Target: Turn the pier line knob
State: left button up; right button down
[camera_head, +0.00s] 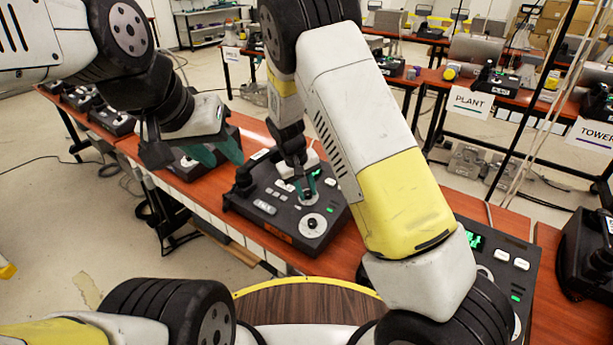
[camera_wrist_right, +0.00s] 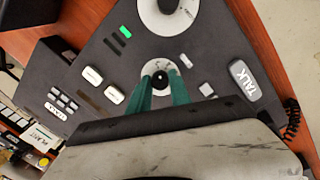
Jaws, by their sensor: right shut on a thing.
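A dark paging phone console (camera_head: 240,204) sits on the red-brown table in the middle of the head view. Its small black knob (camera_wrist_right: 160,79) sits on a pale round plate, with a larger white dial (camera_wrist_right: 166,14) farther up in the right wrist view. My right gripper (camera_head: 306,188) reaches down to the console, and its teal fingers (camera_wrist_right: 163,88) are shut on the small knob, one on each side. No legible name marks this console as the pier line. My left gripper (camera_head: 224,156) hangs open and empty above the table, left of the console.
Another console (camera_head: 522,265) with a green display stands at the right, partly behind my right arm. Several consoles line the table at far left. Signs reading PLANT (camera_head: 470,102) and TOWER (camera_head: 594,134) hang on tables behind. A TALK button (camera_wrist_right: 244,80) lies beside the knob.

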jog(key=m, duration=0.4)
jog(key=shift+m, duration=0.4)
dwell(0.4)
jog(key=c, duration=1.2)
grip_release()
jog(key=v, duration=0.7)
jog(key=shift+r, duration=0.4)
